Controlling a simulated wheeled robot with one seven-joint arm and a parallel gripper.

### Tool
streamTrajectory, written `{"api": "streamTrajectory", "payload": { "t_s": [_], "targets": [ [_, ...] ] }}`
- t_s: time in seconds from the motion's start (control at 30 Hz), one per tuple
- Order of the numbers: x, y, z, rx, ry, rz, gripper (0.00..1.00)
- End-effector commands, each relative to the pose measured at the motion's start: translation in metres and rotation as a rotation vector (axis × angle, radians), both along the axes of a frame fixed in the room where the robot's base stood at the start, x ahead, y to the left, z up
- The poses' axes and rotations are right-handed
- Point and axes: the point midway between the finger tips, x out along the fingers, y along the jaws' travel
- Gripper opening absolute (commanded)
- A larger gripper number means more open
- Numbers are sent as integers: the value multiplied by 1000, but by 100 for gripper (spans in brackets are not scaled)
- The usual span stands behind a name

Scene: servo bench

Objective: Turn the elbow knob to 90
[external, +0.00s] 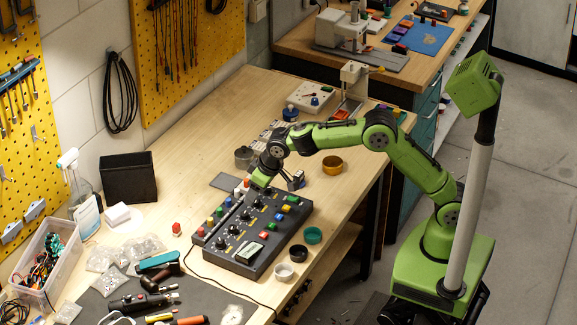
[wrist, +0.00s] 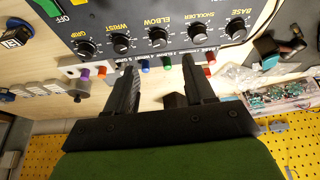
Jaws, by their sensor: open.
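The dark control panel (external: 262,249) lies on the wooden bench with a row of black knobs. In the wrist view it appears upside down, and the elbow knob (wrist: 157,37) is the middle one of the labelled row. Its setting is too small to read. My gripper (wrist: 160,67) is open and empty, its two fingers pointing toward the panel. The elbow knob lies just beyond the fingertips in that picture, roughly between their lines, and apart from them. In the external view my gripper end hangs over the panel's far end, its fingertips hard to make out.
The wrist knob (wrist: 121,44) and shoulder knob (wrist: 195,32) flank the elbow knob. A strip with coloured caps (external: 221,216) runs along the panel. Small bowls (external: 313,235) stand at the bench's right edge. Bags, tools and a bin (external: 48,262) crowd the near left.

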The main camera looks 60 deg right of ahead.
Motion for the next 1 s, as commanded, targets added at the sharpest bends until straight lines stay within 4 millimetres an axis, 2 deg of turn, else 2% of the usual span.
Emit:
{"api": "streamTrajectory", "payload": {
  "t_s": [0.03,0.1,0.3,0.47,0.7,0.77,1.0],
  "targets": [
    [5,0,-15,-1,3,0,54],
    [12,0,-31,-1,3,0,54],
    [29,1,-70,-1,1,-1,54],
    [35,2,-84,0,0,-1,54],
    [36,2,-85,0,-1,-1,54],
    [36,2,-85,0,-1,-1,48],
    [35,2,-85,0,-1,0,11]
  ]
}}
